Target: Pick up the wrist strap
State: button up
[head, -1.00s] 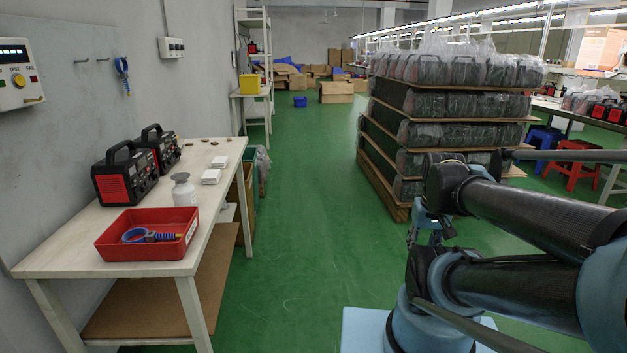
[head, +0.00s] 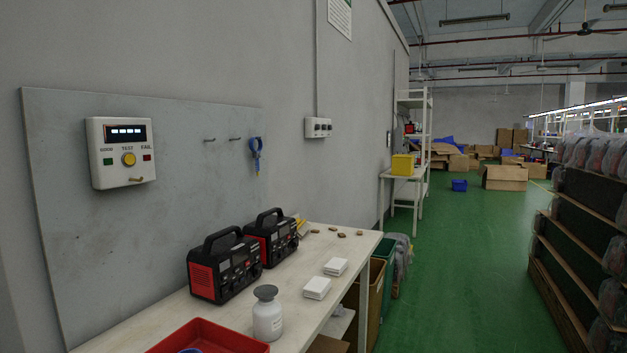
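A blue wrist strap (head: 257,153) hangs from a hook on the grey wall panel, to the right of two bare hooks. A second blue strap (head: 190,351) lies in the red tray (head: 248,346) on the workbench; only a sliver of it shows at the bottom edge of the picture. The earlier head view showed this one as a blue band with a coiled cord. My gripper is out of view.
The workbench (head: 345,243) runs along the wall. It holds a white bottle (head: 267,316), two red-black power stations (head: 224,268) (head: 270,237) and white boxes (head: 317,288). A tester (head: 122,152) is on the panel. Green floor (head: 445,275) is open to the right of the bench.

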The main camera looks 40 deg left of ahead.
aim_at(256, 154)
jog(key=u, duration=0.3)
jog(key=i, duration=1.05)
jog(key=u, duration=1.1)
jog(key=i, duration=0.75)
jog(key=u, duration=0.5)
